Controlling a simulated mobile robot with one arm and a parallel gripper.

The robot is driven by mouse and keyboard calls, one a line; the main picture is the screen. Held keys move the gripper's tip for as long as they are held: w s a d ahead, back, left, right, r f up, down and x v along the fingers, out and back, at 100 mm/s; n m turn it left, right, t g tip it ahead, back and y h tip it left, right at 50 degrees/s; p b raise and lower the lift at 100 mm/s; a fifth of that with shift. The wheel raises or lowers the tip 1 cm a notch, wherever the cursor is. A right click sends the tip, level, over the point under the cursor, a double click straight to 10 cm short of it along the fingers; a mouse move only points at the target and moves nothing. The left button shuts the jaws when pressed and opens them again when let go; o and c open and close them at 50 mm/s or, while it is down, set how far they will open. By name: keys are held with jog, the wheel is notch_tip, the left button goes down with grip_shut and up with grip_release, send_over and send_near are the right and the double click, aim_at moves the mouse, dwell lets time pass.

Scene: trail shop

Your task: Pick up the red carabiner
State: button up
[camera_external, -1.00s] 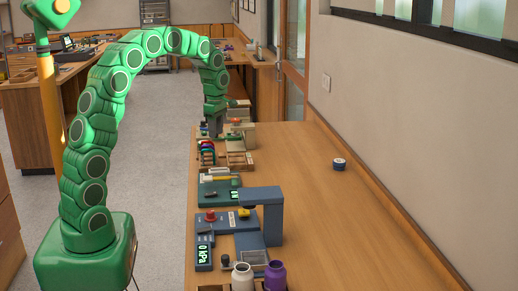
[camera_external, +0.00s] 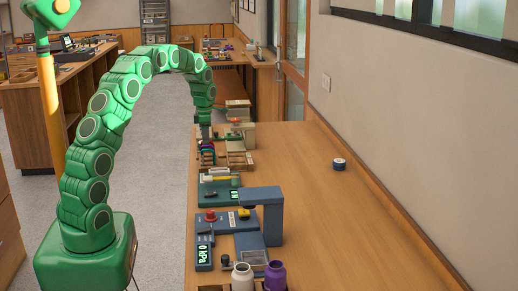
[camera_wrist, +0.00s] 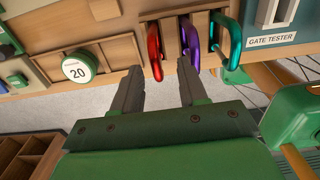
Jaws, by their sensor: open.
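The red carabiner (camera_wrist: 154,51) hangs in the wrist view at the left of a row on a wooden rack. A purple carabiner (camera_wrist: 190,43) hangs beside it and a teal one (camera_wrist: 229,44) is at the right. My gripper (camera_wrist: 157,78) is open and empty, its two grey fingers pointing toward the rack. The left finger's tip is just below and left of the red carabiner; the right tip is near the purple one. I cannot tell whether they touch. In the external view my gripper (camera_external: 206,132) is above the rack at the workbench's left edge, and the red carabiner cannot be made out.
A panel marked GATE TESTER (camera_wrist: 275,36) is right of the rack. A round dial reading 20 (camera_wrist: 79,68) is to its left. The workbench (camera_external: 325,215) holds a blue device (camera_external: 262,198), a white jar (camera_external: 243,277) and a purple jar (camera_external: 275,276). Its right side is mostly clear.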

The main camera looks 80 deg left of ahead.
jog(key=f, duration=0.5)
jog(key=shift+s+a, duration=0.25)
jog(key=shift+r, duration=0.1)
grip_shut()
